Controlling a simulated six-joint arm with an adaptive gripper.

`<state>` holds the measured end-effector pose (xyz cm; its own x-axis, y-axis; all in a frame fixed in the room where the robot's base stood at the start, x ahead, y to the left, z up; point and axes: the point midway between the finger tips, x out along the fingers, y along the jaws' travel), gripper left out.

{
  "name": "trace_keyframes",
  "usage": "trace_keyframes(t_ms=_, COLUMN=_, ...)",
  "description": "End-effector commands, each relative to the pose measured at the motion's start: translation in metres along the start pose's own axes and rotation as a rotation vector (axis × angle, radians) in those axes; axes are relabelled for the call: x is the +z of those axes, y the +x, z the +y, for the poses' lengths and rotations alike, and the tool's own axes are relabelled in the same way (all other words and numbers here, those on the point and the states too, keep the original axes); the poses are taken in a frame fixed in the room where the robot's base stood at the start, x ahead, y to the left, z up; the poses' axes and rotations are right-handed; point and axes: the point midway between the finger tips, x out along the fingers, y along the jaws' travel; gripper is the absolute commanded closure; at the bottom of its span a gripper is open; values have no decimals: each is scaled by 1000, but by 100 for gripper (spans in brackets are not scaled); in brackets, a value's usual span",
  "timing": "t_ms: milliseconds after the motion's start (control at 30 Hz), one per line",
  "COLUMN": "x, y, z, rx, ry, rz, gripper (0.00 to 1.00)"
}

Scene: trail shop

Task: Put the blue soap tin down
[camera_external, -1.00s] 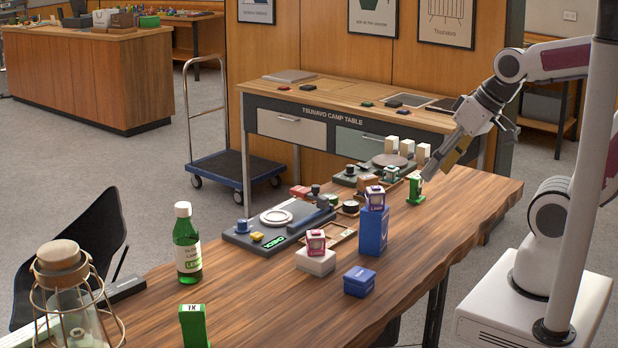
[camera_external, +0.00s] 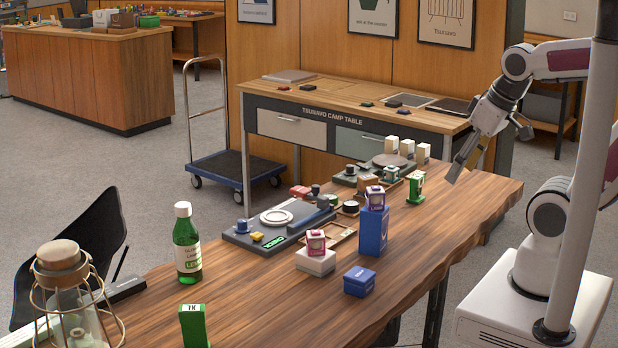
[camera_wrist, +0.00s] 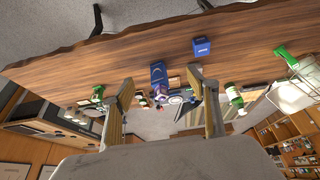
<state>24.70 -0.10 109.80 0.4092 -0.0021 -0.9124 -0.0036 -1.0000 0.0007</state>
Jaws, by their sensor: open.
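A small blue tin (camera_external: 360,281), which looks like the soap tin, sits upright on the wooden table (camera_external: 290,310), near its front edge. It also shows in the wrist view (camera_wrist: 201,47), beyond the fingers and apart from them. My gripper (camera_external: 457,171) is open and empty above the far right end of the table, well away from the blue tin. In the wrist view both fingers of my gripper (camera_wrist: 168,92) are spread apart with nothing held between them.
A tall blue box (camera_external: 373,231) with a small purple-and-white box (camera_external: 375,197) on top stands behind the tin. A white box (camera_external: 315,261) is left of it. A green item (camera_external: 416,188) stands near my gripper. The right front tabletop is clear.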

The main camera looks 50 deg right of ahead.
Motion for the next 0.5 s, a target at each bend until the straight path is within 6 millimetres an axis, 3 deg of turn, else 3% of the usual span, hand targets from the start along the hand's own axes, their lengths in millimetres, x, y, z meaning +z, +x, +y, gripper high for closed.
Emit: trace_keyframes(t_ms=500, x=-2, y=42, z=-7, rx=-28, ry=43, rz=-183, gripper=41)
